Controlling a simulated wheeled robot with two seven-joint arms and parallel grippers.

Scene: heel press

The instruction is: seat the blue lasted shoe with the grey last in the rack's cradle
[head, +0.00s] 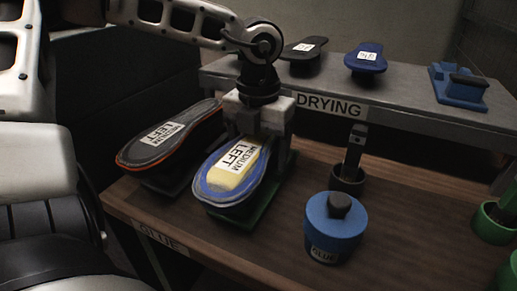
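A blue-rimmed shoe form (215,192) with a "MEDIUM LEFT" label and a pale yellow patch sits on a green base (262,208) on the bench. A grey last cannot be made out on it. My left gripper (264,140) is at the far end of this shoe, pointing down, with its fingers about that end. Whether they are closed on it cannot be told. A second, dark shoe form with an orange rim (150,160), also labelled "MEDIUM LEFT", lies to the left on a dark base. No cradle is clearly identifiable. My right gripper is not in view.
A raised shelf marked "DRYING" (405,105) carries a black sole (300,52), a blue sole (365,63) and a blue block (460,88). A blue glue pot (325,240) and a dark cup (347,184) stand on the bench. Green containers (492,226) are at right.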

